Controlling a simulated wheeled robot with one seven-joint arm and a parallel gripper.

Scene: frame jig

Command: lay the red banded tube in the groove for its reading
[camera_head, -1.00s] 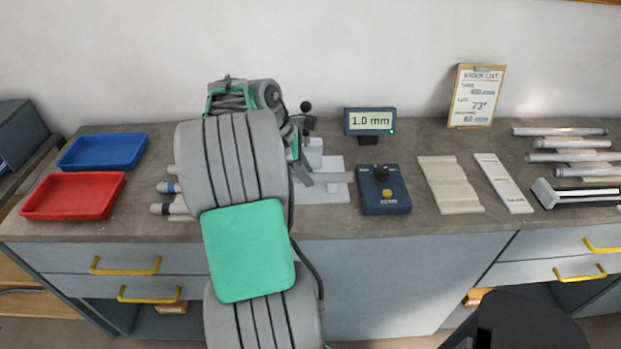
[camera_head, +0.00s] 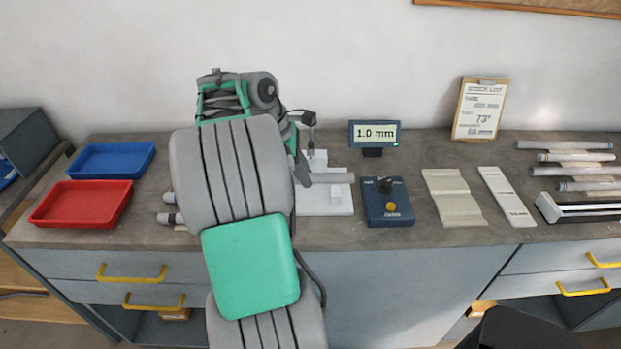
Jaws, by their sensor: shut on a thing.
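My arm stands in front of the bench. My gripper (camera_head: 303,172) is mostly hidden behind my arm, beside the pale measuring stand (camera_head: 330,203). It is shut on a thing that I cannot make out. A grey bar (camera_head: 332,178) sticks out to the right there, over the stand; I cannot tell whether it is a tube or part of the stand. No red band shows anywhere. The display (camera_head: 374,133) reads 1.0 mm. Two tube ends (camera_head: 170,218) poke out left of my arm; the rest of them is hidden.
A red tray (camera_head: 82,218) and a blue tray (camera_head: 112,160) are at left. Right of the stand are a blue button box (camera_head: 387,212), a beige ridged plate (camera_head: 453,197), a white strip (camera_head: 507,197), a black-and-white channel (camera_head: 580,207) and several grey tubes (camera_head: 570,157). A stock list (camera_head: 479,108) stands behind.

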